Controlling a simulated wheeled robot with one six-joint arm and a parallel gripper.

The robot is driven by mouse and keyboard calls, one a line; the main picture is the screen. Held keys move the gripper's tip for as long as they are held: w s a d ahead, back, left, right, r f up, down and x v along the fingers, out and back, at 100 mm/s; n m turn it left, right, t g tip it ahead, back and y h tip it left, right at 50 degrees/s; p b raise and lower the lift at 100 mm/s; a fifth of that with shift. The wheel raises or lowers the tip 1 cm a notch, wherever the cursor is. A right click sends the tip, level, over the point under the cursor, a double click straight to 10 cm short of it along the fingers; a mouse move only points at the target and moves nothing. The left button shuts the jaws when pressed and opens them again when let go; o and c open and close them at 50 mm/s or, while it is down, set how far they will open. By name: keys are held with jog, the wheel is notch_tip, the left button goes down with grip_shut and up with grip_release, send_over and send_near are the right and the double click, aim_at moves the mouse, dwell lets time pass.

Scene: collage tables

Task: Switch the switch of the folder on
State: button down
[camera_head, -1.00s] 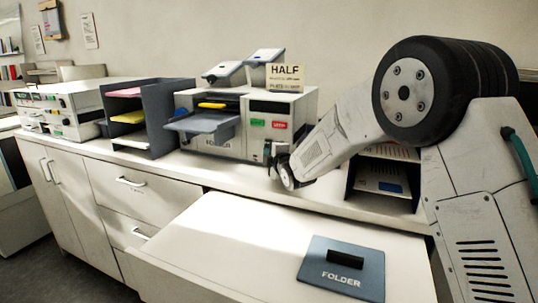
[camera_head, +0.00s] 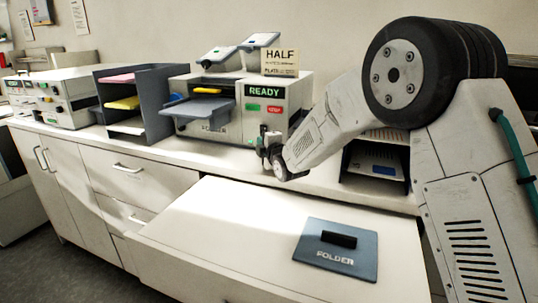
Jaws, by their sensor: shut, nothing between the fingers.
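The folder machine (camera_head: 230,130) is a white and grey box on the counter. Its small display (camera_head: 264,91) is lit and reads READY in green. A green button (camera_head: 253,107) and a red button (camera_head: 274,109) sit below the display. My gripper (camera_head: 262,136) is at the machine's lower right front, fingers shut and empty. Whether it touches the machine I cannot tell. It hides that part of the front, and I cannot make out a switch there. A blue-grey plate marked FOLDER (camera_head: 352,262) with a black handle lies in front.
A dark paper rack (camera_head: 150,90) with pink, yellow and white sheets stands left of the machine. Another white machine (camera_head: 65,98) is farther left. A HALF sign (camera_head: 282,62) stands on top. A dark shelf (camera_head: 375,180) is behind my arm. The front white surface (camera_head: 240,225) is mostly clear.

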jog(key=v, duration=0.3)
jog(key=f+v, duration=0.1)
jog(key=v, duration=0.3)
jog(key=a+v, duration=0.1)
jog(key=v, duration=0.2)
jog(key=shift+s+d+f, duration=0.25)
jog(key=shift+s+f, duration=0.05)
jog(key=shift+s, duration=0.3)
jog(key=shift+d, duration=0.1)
jog(key=shift+d+r, duration=0.25)
jog(key=shift+d, duration=0.05)
jog(key=s+d+r+m+g+h, duration=0.3)
jog(key=s+d+m, duration=0.2)
jog(key=s+d, duration=0.25)
jog(key=s+d+r+m+g+h, duration=0.2)
jog(key=s+d+m+g+h, duration=0.1)
jog(key=s+d+m, duration=0.5)
jog(key=s+d+m+g, duration=0.3)
jog(key=s, duration=0.7)
jog(key=s+d+m+g+h, duration=0.1)
jog(key=s+d+m+g, duration=0.1)
jog(key=s, duration=0.8)
jog(key=s+d+f+m+g, duration=0.1)
jog(key=s+d+m+g, duration=0.2)
jog(key=s, duration=0.8)
jog(key=d+m, duration=0.1)
jog(key=d, duration=0.1)
jog(key=shift+d+g, duration=0.3)
